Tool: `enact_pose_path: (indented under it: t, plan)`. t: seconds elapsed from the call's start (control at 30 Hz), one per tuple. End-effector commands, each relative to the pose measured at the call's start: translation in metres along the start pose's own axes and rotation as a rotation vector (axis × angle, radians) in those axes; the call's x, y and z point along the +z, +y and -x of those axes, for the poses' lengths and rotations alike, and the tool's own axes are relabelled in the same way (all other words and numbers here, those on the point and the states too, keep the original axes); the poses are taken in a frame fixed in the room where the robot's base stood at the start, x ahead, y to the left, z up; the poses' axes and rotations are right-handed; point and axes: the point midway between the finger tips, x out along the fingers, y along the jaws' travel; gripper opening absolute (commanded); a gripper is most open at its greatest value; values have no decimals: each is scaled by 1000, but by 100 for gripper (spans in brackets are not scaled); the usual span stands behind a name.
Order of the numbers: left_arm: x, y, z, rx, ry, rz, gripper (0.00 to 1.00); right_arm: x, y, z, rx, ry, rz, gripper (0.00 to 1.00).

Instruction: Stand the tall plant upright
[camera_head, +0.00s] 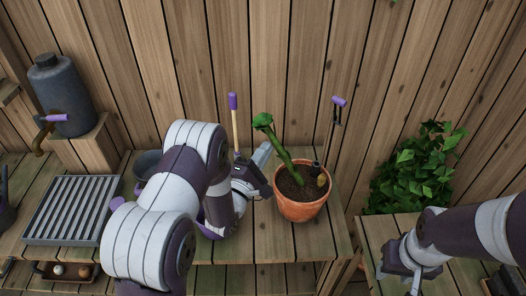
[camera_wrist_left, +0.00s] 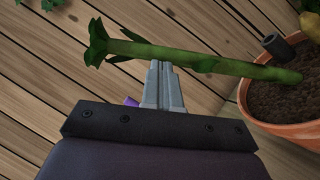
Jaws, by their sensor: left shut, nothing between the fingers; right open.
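The tall plant (camera_head: 277,144) is a thick green stem with a leafy top, rooted in soil in a terracotta pot (camera_head: 299,210). The stem leans to the left in the head view. My left gripper (camera_head: 263,153) is shut and empty, beside the stem on its left. In the left wrist view its fingertips (camera_wrist_left: 160,68) sit right at the stem (camera_wrist_left: 195,56), which crosses in front of them; I cannot tell whether they touch. The pot's rim also shows in the left wrist view (camera_wrist_left: 245,110). My right gripper (camera_head: 402,272) is open and empty, low at the right, away from the pot.
The pot stands near the right end of a slatted wooden bench (camera_head: 270,247). A slatted grey tray (camera_head: 70,208) and a dark tank with a tap (camera_head: 60,95) are at the left. A leafy bush (camera_head: 412,170) stands at the right. A plank wall (camera_head: 300,60) closes the back.

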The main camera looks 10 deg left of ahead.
Motion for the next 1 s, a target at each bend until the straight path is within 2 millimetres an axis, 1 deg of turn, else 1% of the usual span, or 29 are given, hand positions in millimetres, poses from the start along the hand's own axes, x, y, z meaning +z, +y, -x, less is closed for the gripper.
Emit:
enact_pose_path:
  t: [0.17,0.3,0.6,0.8,1.0]
  plan:
    - [14,6,-9,-36,-3,-55,0,-1,0,12,0,0,0,43]
    - [30,8,-20,-85,-4,-129,0,-3,0,22,0,0,0,43]
    - [63,3,-41,-194,-4,-292,0,-4,0,36,0,0,0,43]
    - [76,-2,-51,-242,-2,-366,0,-5,0,39,0,0,0,43]
    - [83,-5,-55,-267,-2,-402,0,-5,0,40,0,0,0,43]
